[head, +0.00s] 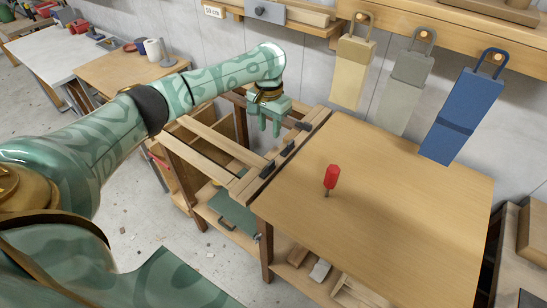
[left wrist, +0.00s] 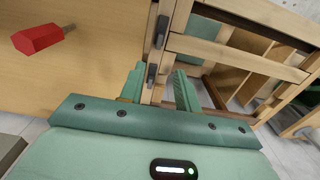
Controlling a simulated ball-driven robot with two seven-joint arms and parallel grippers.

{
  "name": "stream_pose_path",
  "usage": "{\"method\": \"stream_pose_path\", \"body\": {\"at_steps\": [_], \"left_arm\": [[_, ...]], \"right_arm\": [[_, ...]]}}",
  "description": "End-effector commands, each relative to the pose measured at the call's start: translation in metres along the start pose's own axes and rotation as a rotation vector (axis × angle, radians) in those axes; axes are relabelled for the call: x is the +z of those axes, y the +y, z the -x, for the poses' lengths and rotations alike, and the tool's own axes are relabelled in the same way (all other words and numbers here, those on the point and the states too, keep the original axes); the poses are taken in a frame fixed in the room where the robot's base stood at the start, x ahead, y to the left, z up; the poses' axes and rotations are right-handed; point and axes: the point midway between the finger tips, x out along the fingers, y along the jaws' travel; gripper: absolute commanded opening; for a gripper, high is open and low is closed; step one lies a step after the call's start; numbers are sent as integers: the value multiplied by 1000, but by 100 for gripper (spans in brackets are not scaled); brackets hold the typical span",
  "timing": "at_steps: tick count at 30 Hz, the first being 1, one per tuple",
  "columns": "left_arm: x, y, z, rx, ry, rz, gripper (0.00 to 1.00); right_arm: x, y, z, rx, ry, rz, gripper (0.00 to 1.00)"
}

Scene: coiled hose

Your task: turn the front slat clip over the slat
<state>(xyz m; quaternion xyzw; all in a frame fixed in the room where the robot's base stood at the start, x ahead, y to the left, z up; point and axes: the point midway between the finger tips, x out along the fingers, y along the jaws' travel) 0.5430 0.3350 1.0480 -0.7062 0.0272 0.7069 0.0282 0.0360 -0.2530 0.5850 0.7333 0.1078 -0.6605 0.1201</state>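Pale slats (head: 222,142) run left from this edge. My left gripper (head: 272,128) hangs fingers-down near the back clip, away from the front one. In the left wrist view its fingers (left wrist: 160,88) are apart with nothing held. Two dark clips (left wrist: 162,32) show there; I cannot tell which. My right gripper is not in view.
Shelves with wood pieces lie under the bench. Side tables stand at the far left.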

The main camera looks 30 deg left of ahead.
Motion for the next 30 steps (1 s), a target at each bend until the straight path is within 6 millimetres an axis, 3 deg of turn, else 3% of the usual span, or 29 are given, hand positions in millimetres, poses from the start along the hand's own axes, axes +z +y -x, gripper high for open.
{"method": "stream_pose_path", "body": {"at_steps": [1,6,15,21,30], "left_arm": [[1,1,-17,1,-5,1,33],[1,0,-62,1,-6,1,33],[1,1,-128,0,-4,0,33],[0,1,-145,1,-1,0,33],[0,1,-146,1,0,0,33]], "right_arm": [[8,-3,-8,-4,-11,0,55],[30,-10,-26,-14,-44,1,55],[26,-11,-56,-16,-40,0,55],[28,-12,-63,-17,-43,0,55],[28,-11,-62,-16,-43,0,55]]}}
